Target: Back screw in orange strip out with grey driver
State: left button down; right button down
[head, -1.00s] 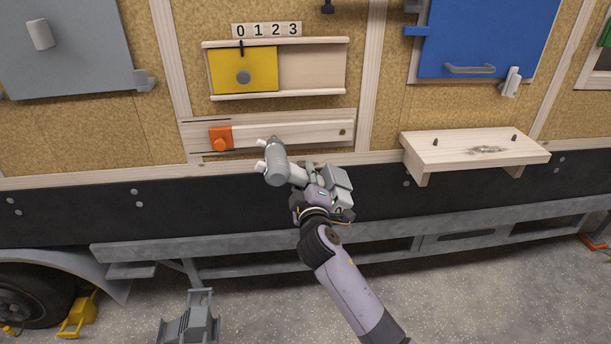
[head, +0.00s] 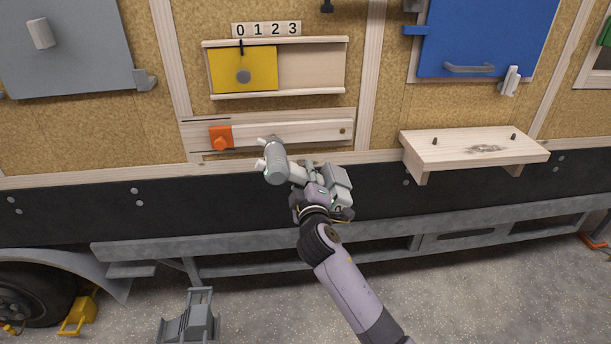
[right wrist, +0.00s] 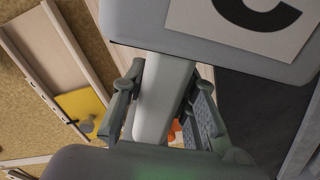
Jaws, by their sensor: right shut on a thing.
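The pale wooden strip (head: 290,132) is mounted level on the wall, with an orange block (head: 220,138) at its left end. An orange knob-like head sticks out of the block's front, and a small dark spot marks the strip's right end. My right gripper (head: 300,176) is shut on the grey driver (head: 275,162), just below and right of the orange block. The driver appears apart from it. In the right wrist view the driver's grey handle (right wrist: 163,98) lies between the fingers, below a grey body marked "C" (right wrist: 240,30). Orange shows partly behind the fingers. My left gripper is out of view.
Above the strip is a wooden rail frame with a yellow sliding panel (head: 260,70) under the digits 0 1 2 3. A small wooden shelf (head: 470,148) with two pegs juts out to the right. A blue door (head: 490,35) hangs above it.

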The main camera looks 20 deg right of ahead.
aim_at(307, 181)
jog(key=shift+r, duration=0.25)
jog(key=shift+s+a, duration=0.2)
jog(key=shift+s, duration=0.4)
jog(key=shift+p+v, duration=0.4)
jog(key=shift+v, duration=0.45)
jog(key=s+d+p, duration=0.2)
jog(key=s+d, duration=0.3)
jog(key=shift+s+d, duration=0.35)
jog(key=shift+d, duration=0.05)
